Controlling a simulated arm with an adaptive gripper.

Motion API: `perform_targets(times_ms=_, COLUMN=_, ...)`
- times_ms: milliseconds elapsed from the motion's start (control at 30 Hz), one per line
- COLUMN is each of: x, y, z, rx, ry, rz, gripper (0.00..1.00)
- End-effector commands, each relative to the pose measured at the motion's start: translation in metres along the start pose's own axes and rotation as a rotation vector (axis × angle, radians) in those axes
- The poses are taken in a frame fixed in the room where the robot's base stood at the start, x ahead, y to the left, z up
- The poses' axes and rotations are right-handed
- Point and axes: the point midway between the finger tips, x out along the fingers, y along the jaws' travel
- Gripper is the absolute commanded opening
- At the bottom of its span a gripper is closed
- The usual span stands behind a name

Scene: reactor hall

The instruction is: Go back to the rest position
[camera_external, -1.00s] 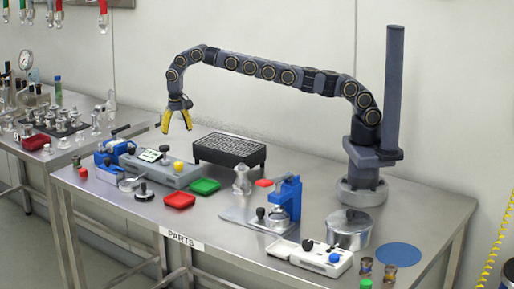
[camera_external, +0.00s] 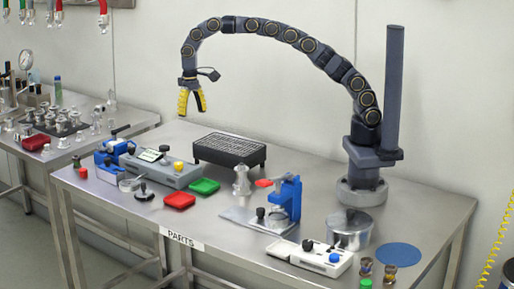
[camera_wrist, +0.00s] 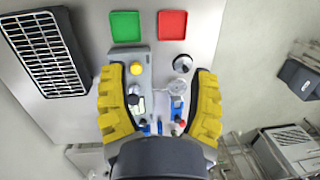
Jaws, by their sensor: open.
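My gripper (camera_external: 191,101) has yellow fingers and hangs pointing down, high above the back left of the steel table (camera_external: 225,177). It is open and empty. In the wrist view my gripper (camera_wrist: 160,92) shows its two yellow fingers spread apart, with the grey device (camera_wrist: 138,60) seen far below between them. My arm arches up from its base at the right of the table and over to the left. Nothing touches the fingers.
A black rack (camera_external: 230,150) stands at the table's back. A grey instrument (camera_external: 165,171), red tray (camera_external: 179,200), green tray (camera_external: 204,186), blue press (camera_external: 289,197), lidded pot (camera_external: 348,229) and white box (camera_external: 310,256) stand below. The air around my gripper is clear.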

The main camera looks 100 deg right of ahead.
Motion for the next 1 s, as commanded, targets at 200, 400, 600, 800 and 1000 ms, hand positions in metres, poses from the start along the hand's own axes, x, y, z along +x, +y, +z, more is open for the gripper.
perform_targets(times_ms=200, x=-0.039, y=0.013, z=0.086, rx=-0.259, ry=-0.036, rz=0.001, gripper=0.6)
perform_targets(times_ms=400, x=-0.058, y=0.051, z=0.159, rx=-0.469, ry=-0.046, rz=0.037, gripper=0.6)
perform_targets(times_ms=600, x=-0.061, y=0.109, z=0.224, rx=-0.644, ry=-0.049, rz=0.093, gripper=0.6)
perform_targets(times_ms=800, x=-0.048, y=0.177, z=0.276, rx=-0.774, ry=-0.05, rz=0.155, gripper=0.6)
perform_targets(times_ms=1000, x=-0.031, y=0.229, z=0.307, rx=-0.845, ry=-0.052, rz=0.196, gripper=0.6)
